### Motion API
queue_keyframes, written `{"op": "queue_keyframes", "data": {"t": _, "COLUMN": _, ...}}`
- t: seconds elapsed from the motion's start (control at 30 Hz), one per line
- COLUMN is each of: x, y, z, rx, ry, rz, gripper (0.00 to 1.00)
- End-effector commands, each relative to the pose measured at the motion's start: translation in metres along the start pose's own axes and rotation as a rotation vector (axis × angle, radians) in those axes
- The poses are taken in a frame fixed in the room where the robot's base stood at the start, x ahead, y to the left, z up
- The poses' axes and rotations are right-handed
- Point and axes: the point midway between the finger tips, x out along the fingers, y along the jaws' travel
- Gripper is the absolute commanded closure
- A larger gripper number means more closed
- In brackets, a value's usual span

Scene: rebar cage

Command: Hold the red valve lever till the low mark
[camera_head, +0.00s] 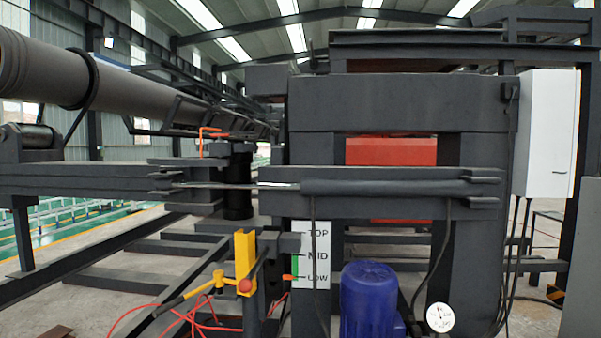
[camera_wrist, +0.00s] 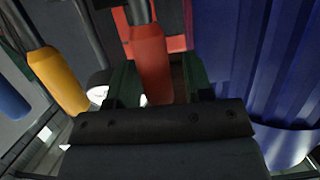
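In the wrist view, the red valve lever (camera_wrist: 151,62) has a thick red grip that lies between the two dark green fingers of my gripper (camera_wrist: 160,82). The left finger is close against the grip, and a dark gap shows between the grip and the right finger. The fingers stand apart; firm contact on both sides does not show. In the head view, a white scale board (camera_head: 316,255) reads TOP, MID and LOW. A small orange pointer (camera_head: 290,277) is beside LOW, with a green strip above it. I cannot make out the red lever or my gripper in the head view.
A yellow-handled lever (camera_wrist: 58,80) is left of the gripper. A blue ribbed motor (camera_wrist: 245,60) stands close on the right. In the head view are a yellow post (camera_head: 245,257), red hoses (camera_head: 160,309), a round gauge (camera_head: 440,317) and heavy dark beams overhead.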

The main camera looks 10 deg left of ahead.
Motion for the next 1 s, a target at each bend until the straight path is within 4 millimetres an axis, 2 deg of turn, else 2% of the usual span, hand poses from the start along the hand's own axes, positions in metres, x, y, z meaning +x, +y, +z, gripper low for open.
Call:
{"op": "queue_keyframes", "data": {"t": 0.23, "x": -0.007, "y": 0.0, "z": 0.001, "rx": 0.0, "ry": -0.003, "rz": -0.001, "gripper": 0.53}}
{"op": "queue_keyframes", "data": {"t": 0.7, "x": -0.077, "y": -0.001, "z": 0.001, "rx": 0.001, "ry": -0.005, "rz": 0.0, "gripper": 0.53}}
{"op": "queue_keyframes", "data": {"t": 1.0, "x": -0.09, "y": -0.001, "z": 0.003, "rx": 0.0, "ry": -0.005, "rz": -0.001, "gripper": 0.53}}
